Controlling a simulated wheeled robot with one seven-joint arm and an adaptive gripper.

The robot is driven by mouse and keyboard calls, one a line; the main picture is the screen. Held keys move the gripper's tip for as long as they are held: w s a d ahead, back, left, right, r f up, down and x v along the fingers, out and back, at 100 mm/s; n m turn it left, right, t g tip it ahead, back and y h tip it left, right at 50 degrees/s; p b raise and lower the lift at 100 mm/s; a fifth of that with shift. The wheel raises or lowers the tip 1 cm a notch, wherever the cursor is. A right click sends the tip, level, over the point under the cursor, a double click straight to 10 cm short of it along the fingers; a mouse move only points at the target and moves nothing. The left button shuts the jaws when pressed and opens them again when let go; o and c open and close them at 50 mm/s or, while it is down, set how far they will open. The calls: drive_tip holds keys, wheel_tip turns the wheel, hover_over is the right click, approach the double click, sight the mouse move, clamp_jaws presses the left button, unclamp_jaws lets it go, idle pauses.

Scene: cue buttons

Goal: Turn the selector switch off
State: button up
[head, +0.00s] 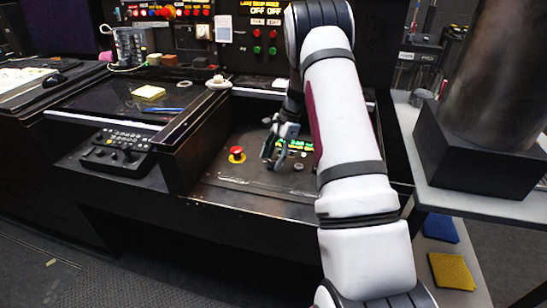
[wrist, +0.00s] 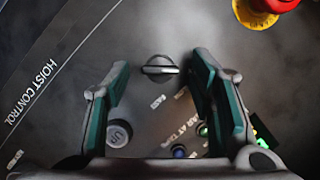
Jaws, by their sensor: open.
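The selector switch (wrist: 160,68) is a dark round knob with a light rim and a raised bar across it, on the dark panel in the wrist view. Its bar lies about level in the picture. My gripper (wrist: 162,72) is open, with one finger left and one right of the knob; a gap shows on both sides. I cannot tell how far above the panel the fingertips are. In the head view my gripper (head: 281,147) is low over the sunken panel (head: 235,178), and I cannot make out the switch there.
A red emergency stop on a yellow base (head: 237,154) is left of my gripper; it also shows in the wrist view (wrist: 262,10). A round button (wrist: 119,133) and small lit indicators (wrist: 202,130) are near the fingers. A black keypad (head: 117,152) is further left.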

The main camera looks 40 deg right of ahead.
drive_tip(key=v, duration=1.2)
